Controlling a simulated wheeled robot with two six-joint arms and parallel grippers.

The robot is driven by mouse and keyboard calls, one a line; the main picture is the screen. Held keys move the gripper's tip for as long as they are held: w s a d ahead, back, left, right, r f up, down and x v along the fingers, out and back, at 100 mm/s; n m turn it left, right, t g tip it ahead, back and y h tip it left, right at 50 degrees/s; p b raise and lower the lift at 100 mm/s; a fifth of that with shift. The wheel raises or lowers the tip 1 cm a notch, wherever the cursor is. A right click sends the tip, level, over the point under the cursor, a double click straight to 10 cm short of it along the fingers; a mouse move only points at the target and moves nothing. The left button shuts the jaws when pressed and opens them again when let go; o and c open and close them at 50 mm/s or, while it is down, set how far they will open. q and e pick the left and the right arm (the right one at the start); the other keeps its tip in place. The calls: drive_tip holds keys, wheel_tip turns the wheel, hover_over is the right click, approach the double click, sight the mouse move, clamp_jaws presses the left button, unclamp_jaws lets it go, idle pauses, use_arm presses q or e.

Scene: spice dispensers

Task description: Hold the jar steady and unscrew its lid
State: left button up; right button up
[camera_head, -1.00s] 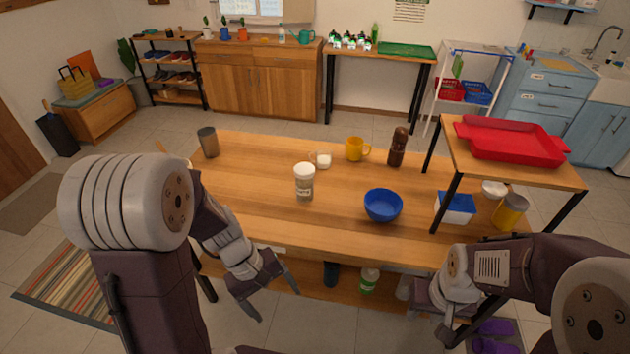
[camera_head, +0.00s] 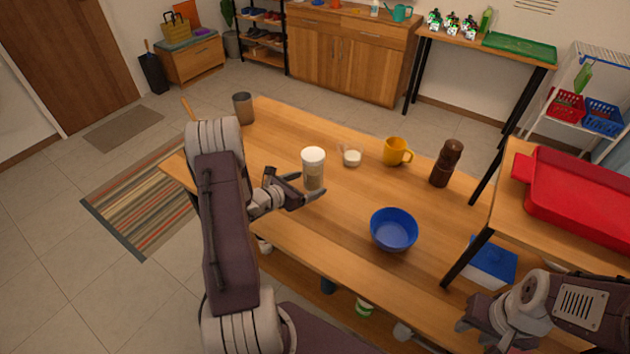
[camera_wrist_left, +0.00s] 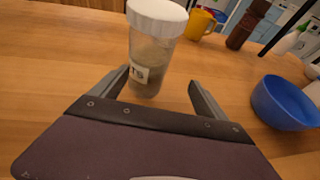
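The jar (camera_head: 313,176) is clear with a white lid (camera_head: 313,155) and stands upright on the wooden table. It also shows in the left wrist view (camera_wrist_left: 150,60), with part of a label facing the camera and the white lid (camera_wrist_left: 157,14) on top. My left gripper (camera_head: 312,184) is open at the jar, its fingers pointing toward the jar's lower body. In the left wrist view the fingers (camera_wrist_left: 160,85) are spread apart with the jar just ahead of the gap, nearer the left finger. My right gripper (camera_head: 478,325) is low at the right; its fingertips are unclear.
A blue bowl (camera_head: 394,230) is right of the jar. Behind stand a small white-filled glass (camera_head: 351,158), a yellow mug (camera_head: 396,152), a brown pepper mill (camera_head: 445,163) and a grey cup (camera_head: 243,108). A raised shelf with a red tray (camera_head: 585,195) stands at the right.

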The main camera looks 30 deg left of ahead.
sight(313, 181)
use_arm(q)
drive_tip(key=shift+w+d+f, duration=0.15)
drive_tip(key=shift+w+f, duration=0.1)
drive_tip(key=shift+w, duration=0.25)
drive_tip(key=x, duration=0.5)
drive_tip(key=shift+r, duration=0.1)
drive_tip(key=c, duration=1.7)
drive_tip(key=shift+r, duration=0.1)
drive_tip(key=shift+c, duration=0.2)
